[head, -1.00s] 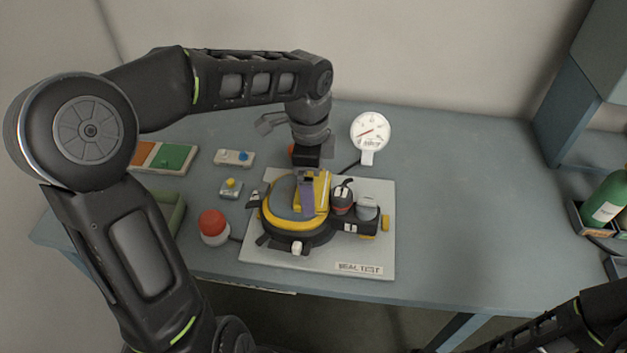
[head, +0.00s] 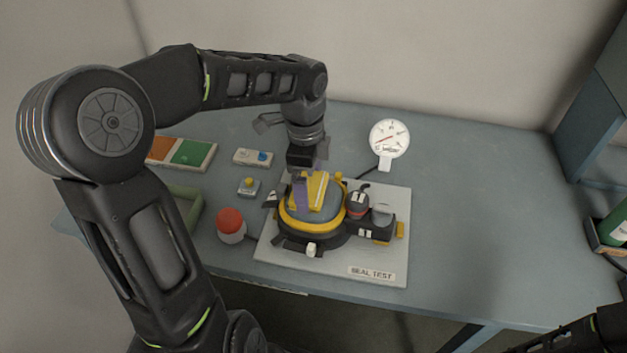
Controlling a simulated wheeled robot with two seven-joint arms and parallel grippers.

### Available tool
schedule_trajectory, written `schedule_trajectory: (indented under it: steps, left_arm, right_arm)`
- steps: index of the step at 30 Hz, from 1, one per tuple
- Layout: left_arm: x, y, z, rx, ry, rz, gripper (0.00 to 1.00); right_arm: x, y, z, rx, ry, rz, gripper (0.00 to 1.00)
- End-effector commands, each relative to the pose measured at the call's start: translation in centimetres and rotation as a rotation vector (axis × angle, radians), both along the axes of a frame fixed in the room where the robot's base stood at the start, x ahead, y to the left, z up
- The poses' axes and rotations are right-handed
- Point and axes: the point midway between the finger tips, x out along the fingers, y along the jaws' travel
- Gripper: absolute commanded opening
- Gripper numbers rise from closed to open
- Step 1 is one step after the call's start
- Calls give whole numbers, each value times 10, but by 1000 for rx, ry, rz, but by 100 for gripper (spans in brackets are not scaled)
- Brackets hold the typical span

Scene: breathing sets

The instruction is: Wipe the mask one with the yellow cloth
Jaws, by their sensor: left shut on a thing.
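The mask (head: 311,226) is black with a yellow rim around a grey-blue visor. It lies face up on the pale SEAL TEST board (head: 286,268). The yellow cloth (head: 319,187) lies across the far, upper part of the visor. My left gripper (head: 302,192) reaches down from behind, with purplish fingers shut on the cloth, over the visor's upper left half. The cloth looks to be touching the visor. The fingers hide part of the cloth and visor. My right gripper is out of view; only a bit of that arm shows at the lower right.
A red-topped button (head: 231,223) stands left of the board, and a small yellow-button box (head: 249,187) behind it. A white dial gauge (head: 388,138) stands behind. A green tray (head: 189,205) is partly hidden by my arm. The table's right side is clear.

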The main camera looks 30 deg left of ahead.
Motion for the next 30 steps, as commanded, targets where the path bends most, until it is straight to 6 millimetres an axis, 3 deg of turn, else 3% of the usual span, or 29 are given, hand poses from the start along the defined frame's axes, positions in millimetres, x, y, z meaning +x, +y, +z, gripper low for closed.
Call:
schedule_trajectory:
  steps: [9,20,30]
  left_arm:
    - [-7,27,-1,2,3,2,62]
    - [-9,32,-3,6,7,4,63]
    - [-8,31,28,5,5,3,62]
  right_arm:
    - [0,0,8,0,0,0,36]
    - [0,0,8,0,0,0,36]
    - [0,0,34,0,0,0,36]
